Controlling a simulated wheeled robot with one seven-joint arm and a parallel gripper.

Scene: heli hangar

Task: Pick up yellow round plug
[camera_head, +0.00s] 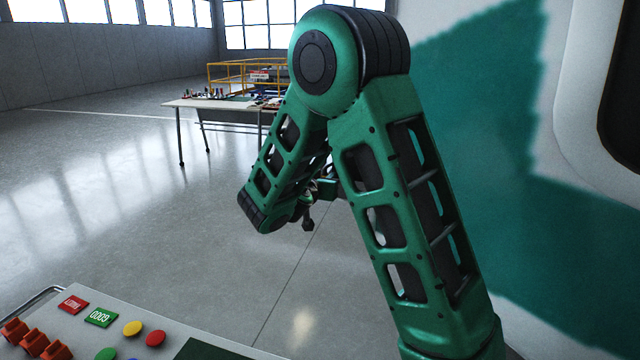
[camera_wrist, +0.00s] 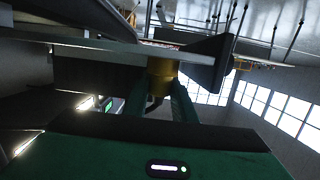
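The wrist view is upside down. In it, a yellow round plug (camera_wrist: 162,76) sits between the tips of my gripper (camera_wrist: 161,90). The two green fingers press against its sides, so the gripper looks shut on it. A dark flared part (camera_wrist: 215,62) shows beside the plug; I cannot tell if it belongs to it. In the head view my gripper (camera_head: 309,203) is small and partly hidden behind my green arm, above the floor, with a dark piece hanging below it. The plug's colour is not clear there.
A console at lower left carries a yellow button (camera_head: 133,328), a red button (camera_head: 155,338), a green button (camera_head: 106,354) and orange knobs (camera_head: 34,342). A table (camera_head: 222,104) with small items stands far back. A green and white body (camera_head: 530,150) fills the right. Open floor lies between.

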